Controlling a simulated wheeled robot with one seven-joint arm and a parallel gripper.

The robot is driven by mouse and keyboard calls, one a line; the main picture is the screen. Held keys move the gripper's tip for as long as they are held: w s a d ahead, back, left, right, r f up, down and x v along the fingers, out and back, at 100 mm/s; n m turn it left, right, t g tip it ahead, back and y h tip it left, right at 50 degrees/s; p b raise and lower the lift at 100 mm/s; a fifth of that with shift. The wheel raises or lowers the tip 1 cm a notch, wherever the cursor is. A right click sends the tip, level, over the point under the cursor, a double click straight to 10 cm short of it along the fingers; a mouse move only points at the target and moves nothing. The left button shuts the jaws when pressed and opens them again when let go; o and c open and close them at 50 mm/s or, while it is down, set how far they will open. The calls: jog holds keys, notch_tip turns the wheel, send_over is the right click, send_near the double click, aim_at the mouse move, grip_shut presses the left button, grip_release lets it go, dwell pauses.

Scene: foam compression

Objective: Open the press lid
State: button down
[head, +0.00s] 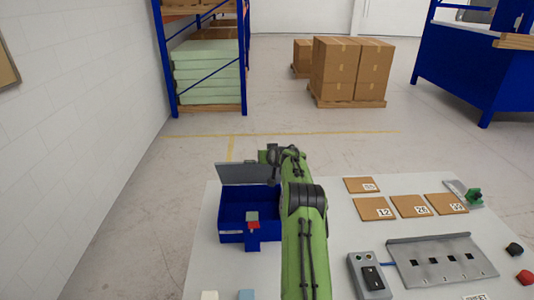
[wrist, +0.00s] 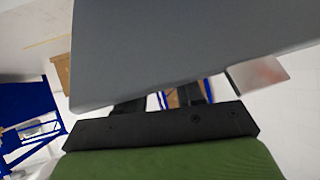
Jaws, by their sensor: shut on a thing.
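The press is a blue box (head: 236,222) on the white table at the left in the head view. Its grey lid (head: 248,173) is raised, standing steeply over the box's back side. The lid (wrist: 190,45) also fills the upper part of the wrist view as a large grey plate. My gripper (head: 270,156) is at the lid's right end, shut on the lid. In the wrist view the fingers of my gripper (wrist: 162,98) run behind the plate, so the contact itself is hidden. My green arm covers the box's right side in the head view.
A red and grey-green block (head: 252,220) shows at the box's front. Several numbered brown tiles (head: 375,209), a grey slotted fixture (head: 440,260) and a control box (head: 370,275) lie right of my arm. A blue rack (head: 208,108) and cartons (head: 350,70) stand beyond the table.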

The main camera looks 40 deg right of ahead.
jog(key=shift+w+d+r+p, duration=0.5)
jog(key=shift+w+r+p, duration=0.05)
jog(key=shift+p, duration=0.15)
jog(key=c, duration=1.2)
grip_release()
jog(key=o, duration=0.5)
jog(key=shift+f, duration=0.2)
jog(key=shift+c, duration=0.2)
jog(key=shift+s, duration=0.1)
jog(key=b+v, duration=0.4)
jog(key=v, duration=1.1)
jog(key=shift+s, duration=0.2)
jog(key=shift+a+r, duration=0.1)
